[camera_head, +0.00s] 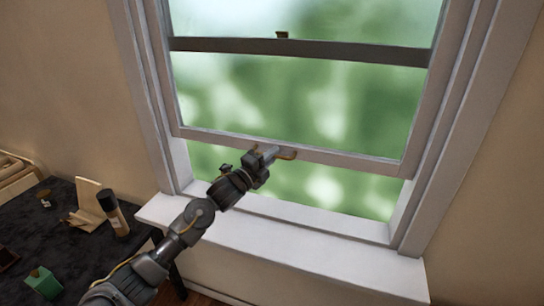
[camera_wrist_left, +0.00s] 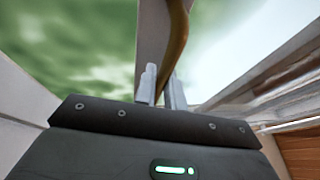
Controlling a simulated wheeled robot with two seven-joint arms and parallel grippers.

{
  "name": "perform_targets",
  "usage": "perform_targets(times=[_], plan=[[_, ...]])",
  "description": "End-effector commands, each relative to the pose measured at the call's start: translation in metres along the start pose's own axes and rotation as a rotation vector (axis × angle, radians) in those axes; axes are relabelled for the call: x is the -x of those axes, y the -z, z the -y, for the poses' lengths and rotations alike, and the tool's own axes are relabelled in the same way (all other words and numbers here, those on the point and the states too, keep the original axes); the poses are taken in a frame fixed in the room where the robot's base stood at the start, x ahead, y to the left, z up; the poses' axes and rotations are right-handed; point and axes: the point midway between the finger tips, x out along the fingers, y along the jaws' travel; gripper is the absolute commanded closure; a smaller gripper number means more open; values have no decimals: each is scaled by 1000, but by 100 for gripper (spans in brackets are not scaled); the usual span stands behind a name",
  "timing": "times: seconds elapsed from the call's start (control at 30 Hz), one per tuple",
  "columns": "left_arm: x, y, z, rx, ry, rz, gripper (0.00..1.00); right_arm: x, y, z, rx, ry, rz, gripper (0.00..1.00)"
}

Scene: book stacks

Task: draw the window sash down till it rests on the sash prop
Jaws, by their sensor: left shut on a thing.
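The window sash (camera_head: 345,161) has a pale grey frame and stands raised, with an open gap between its bottom rail and the white sill (camera_head: 290,236). A curved brass sash lift (camera_head: 287,155) sits on the bottom rail. My left gripper (camera_head: 272,153) is at the rail, shut on the brass lift. In the left wrist view the brass lift (camera_wrist_left: 178,40) runs up from between the fingertips (camera_wrist_left: 163,87). I cannot make out a sash prop in either view; part of the opening is hidden behind my left arm. My right gripper is not in view.
A dark table (camera_head: 75,245) stands at the lower left, with a dark bottle (camera_head: 113,214), a wooden stand (camera_head: 88,205) and a green box (camera_head: 43,282) on it. The window jambs (camera_head: 440,130) flank the sash. The visible sill is clear.

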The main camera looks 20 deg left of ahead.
Motion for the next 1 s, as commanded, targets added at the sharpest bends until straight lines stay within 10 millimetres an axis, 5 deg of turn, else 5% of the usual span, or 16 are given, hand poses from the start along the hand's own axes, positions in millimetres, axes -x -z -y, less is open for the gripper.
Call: perform_targets(times=[0.27, 0.73, 1.0], plan=[[2, 1, -10, 0, -2, 0, 100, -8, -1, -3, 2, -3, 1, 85], [19, 9, -109, 1, -10, -2, 100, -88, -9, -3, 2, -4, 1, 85], [21, 10, -118, 1, -19, -4, 100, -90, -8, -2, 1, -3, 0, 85]])
